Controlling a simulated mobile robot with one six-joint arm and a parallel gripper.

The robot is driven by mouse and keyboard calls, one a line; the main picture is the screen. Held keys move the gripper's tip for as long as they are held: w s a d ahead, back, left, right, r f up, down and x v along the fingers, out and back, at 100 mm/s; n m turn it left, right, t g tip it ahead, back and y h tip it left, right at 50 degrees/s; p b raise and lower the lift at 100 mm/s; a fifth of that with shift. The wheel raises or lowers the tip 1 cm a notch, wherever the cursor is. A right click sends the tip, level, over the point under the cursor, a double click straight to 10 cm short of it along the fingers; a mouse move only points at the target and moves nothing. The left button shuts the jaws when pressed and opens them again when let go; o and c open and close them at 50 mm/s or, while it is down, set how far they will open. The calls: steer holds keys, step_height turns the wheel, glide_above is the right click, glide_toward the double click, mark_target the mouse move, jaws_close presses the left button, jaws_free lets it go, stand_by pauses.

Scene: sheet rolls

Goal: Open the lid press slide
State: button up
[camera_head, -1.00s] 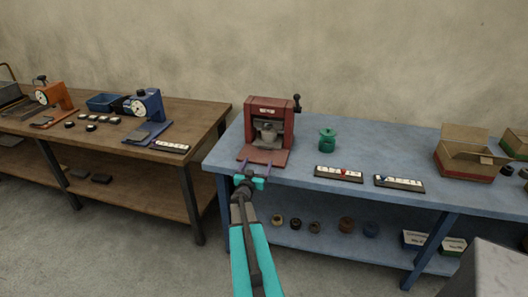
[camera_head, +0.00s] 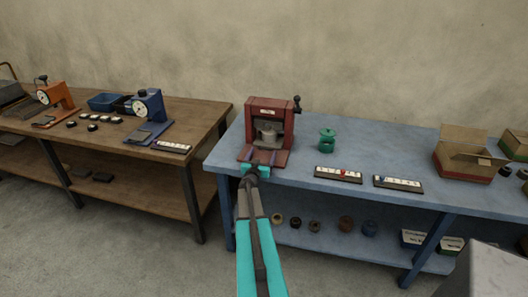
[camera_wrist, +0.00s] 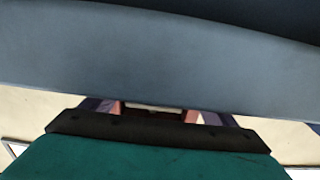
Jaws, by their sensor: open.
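The lid press (camera_head: 288,122) is a dark red, box-shaped machine with a black side handle, standing at the left end of the blue bench. A grey metal part (camera_head: 268,133) sits in its opening. Its red slide plate (camera_head: 284,159) sticks out at the front, toward me.
The blue bench (camera_head: 350,150) holds a green pot-like piece (camera_head: 327,139), two labelled strips (camera_head: 338,174) (camera_head: 398,183) and an open cardboard box (camera_head: 465,165) to the right. Its front edge lies close below my gripper. A wooden bench (camera_head: 195,125) with other machines stands at left.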

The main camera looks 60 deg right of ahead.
steer(key=shift+p+x, duration=0.3)
steer(key=shift+x, duration=0.95)
steer(key=c, duration=1.5)
steer(key=b+v, duration=0.1)
steer(key=v, duration=1.3)
steer(key=shift+s+a+b, duration=0.1)
steer(key=shift+a+b, duration=0.1)
steer(key=shift+b, duration=0.15)
steer(key=o, duration=1.5)
